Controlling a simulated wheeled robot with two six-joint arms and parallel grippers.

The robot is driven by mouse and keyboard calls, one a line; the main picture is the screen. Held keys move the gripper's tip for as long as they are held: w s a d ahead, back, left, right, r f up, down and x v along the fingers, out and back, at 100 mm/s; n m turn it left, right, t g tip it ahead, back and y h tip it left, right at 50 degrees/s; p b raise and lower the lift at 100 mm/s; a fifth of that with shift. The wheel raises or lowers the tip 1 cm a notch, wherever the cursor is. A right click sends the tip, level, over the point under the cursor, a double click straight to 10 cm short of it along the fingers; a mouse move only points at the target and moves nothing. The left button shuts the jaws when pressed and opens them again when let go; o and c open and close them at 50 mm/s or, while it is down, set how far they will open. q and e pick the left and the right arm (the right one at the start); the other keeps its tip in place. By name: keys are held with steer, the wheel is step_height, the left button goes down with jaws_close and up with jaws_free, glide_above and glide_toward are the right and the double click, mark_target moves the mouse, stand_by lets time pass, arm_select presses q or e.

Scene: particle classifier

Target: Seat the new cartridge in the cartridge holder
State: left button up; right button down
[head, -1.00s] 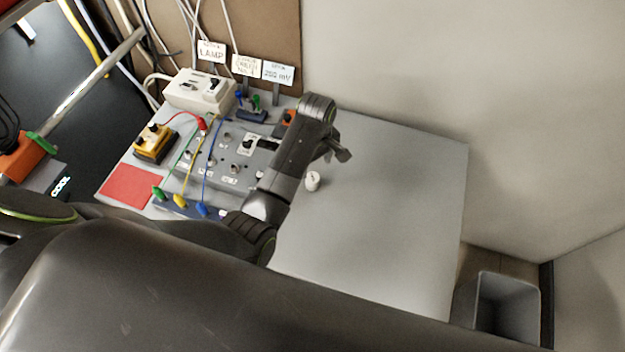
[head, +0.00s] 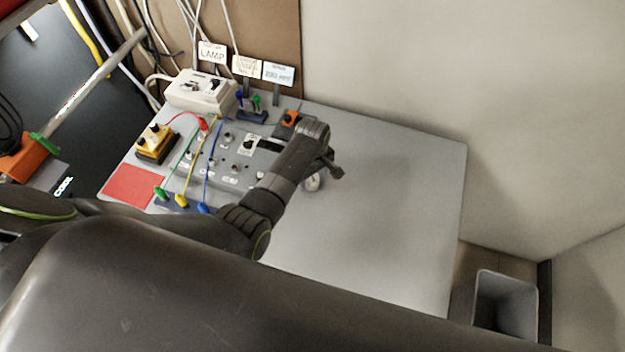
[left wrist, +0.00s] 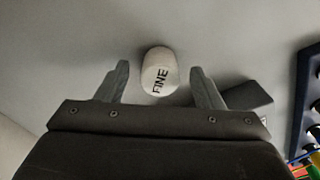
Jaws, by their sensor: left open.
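A small white cylinder marked FINE (left wrist: 158,72), which looks like the cartridge, stands on the bench. In the head view the white cylinder (head: 312,184) is partly hidden by my left gripper (head: 327,174). In the left wrist view my left gripper (left wrist: 160,82) is open, with one finger on each side of the cylinder near the fingertips. A gap shows on both sides, and nothing is gripped. I cannot make out the cartridge holder for sure. My right gripper is not in view.
A grey panel (head: 232,172) with knobs and coloured leads lies left of my left arm. A white switch box (head: 200,92), a yellow box (head: 156,143) and a red mat (head: 131,186) are further left. The bench's right side is clear. A grey bin (head: 505,300) stands beyond its edge.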

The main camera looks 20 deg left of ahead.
arm_select(q)
steer(key=shift+c, duration=0.4)
steer(key=c, duration=1.1)
steer(key=shift+o, duration=0.2)
steer(key=shift+r, duration=0.1)
